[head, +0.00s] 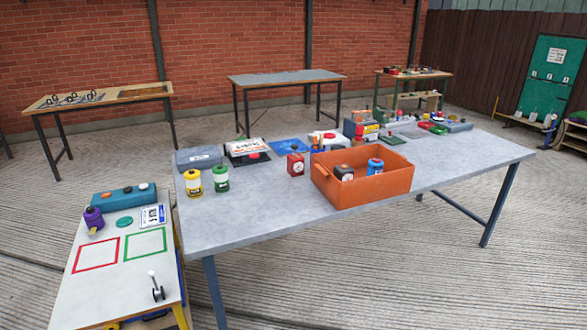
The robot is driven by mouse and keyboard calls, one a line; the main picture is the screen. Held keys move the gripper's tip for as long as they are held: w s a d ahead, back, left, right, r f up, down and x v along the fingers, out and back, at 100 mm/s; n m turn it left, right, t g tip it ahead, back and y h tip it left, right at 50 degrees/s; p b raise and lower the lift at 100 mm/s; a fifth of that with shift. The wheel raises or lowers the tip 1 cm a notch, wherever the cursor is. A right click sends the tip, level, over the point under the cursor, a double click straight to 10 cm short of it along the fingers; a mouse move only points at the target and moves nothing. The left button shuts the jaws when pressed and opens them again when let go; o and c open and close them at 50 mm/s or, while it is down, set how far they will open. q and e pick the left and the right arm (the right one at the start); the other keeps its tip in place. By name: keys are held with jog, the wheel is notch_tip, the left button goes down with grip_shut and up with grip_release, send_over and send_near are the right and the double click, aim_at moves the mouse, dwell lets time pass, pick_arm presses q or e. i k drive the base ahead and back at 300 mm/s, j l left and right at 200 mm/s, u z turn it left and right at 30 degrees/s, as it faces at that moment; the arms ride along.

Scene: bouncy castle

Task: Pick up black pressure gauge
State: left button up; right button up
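A small black block with a pale round face (345,173), which looks like the black pressure gauge, sits inside an orange crate (362,198) on the grey table. Its lower part is hidden by the crate's front wall. A blue and red can (375,166) stands in the crate to its right. A similar red block with a round face (296,165), like a red gauge, stands on the table just left of the crate. Neither of my grippers is in view.
A lower white table (115,285) with coloured squares and a lever adjoins on the left.

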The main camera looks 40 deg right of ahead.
aim_at(342, 175)
jog(key=l+u, duration=0.2)
jog(key=l, duration=0.6)
jog(key=i+l+u, duration=0.2)
jog(key=l, duration=0.6)
jog(key=k+l+u, duration=0.2)
jog(key=l, duration=0.55)
jog(key=l+u, duration=0.15)
jog(key=l, duration=0.65)
jog(key=k, duration=0.05)
